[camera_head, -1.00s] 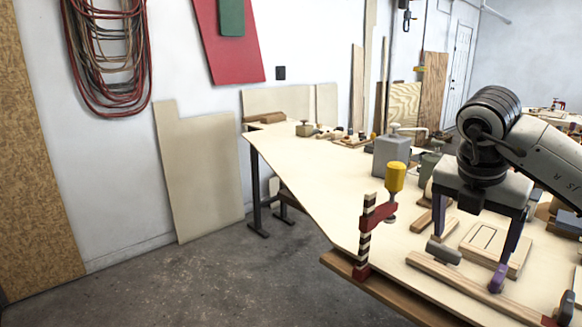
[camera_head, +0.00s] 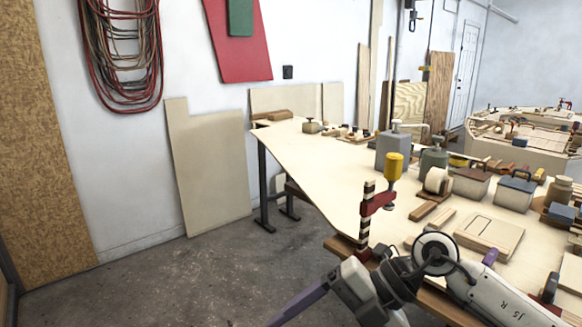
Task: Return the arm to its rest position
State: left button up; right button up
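My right arm comes in from the lower right and lies low across the near edge of the workbench (camera_head: 320,180). Its gripper (camera_head: 298,304) is past the bench's front left edge, over the floor at the bottom of the view. It points down and to the left. One purple finger shows clearly; the other is hidden or cut off by the frame, so the opening cannot be judged. I see nothing held in the visible part. My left arm and gripper are not in view.
A red clamp with a yellow handle (camera_head: 394,166) stands at the bench edge, close to the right wrist. A grooved wooden board (camera_head: 490,233), a grey block (camera_head: 393,152) and several lidded boxes (camera_head: 515,192) are on the bench. The concrete floor (camera_head: 200,275) is clear.

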jog(key=s+a+r+m+y, duration=0.2)
jog(key=s+a+r+y, duration=0.2)
jog(key=a+y, duration=0.3)
jog(key=w+d+f+m+t+h, duration=0.3)
jog(key=d+f+m+t, duration=0.2)
jog(key=m+t, duration=0.5)
jog(key=w+d+f+m+t+h, duration=0.35)
jog(key=d+f+m+t, duration=0.2)
jog(key=m+t, duration=0.4)
jog(key=s+d+f+m+g+h, duration=0.3)
jog(key=s+d+f+m, duration=0.1)
jog(key=f, duration=0.3)
jog(key=s+d+f+m+g+h, duration=0.2)
jog(key=s+d+f+m+h, duration=0.15)
jog(key=f, duration=0.45)
jog(key=s+d+f+m+g, duration=0.1)
jog(key=s+f+g, duration=0.1)
jog(key=s+f, duration=0.2)
jog(key=s+d+f+m+g+h, duration=0.1)
jog(key=s+f+g, duration=0.2)
jog(key=s+f, duration=0.2)
jog(key=s, duration=0.2)
jog(key=shift+s+d+f, duration=0.25)
jog(key=shift+s+d, duration=0.05)
jog(key=shift+d, duration=0.05)
jog(key=shift+c, duration=0.2)
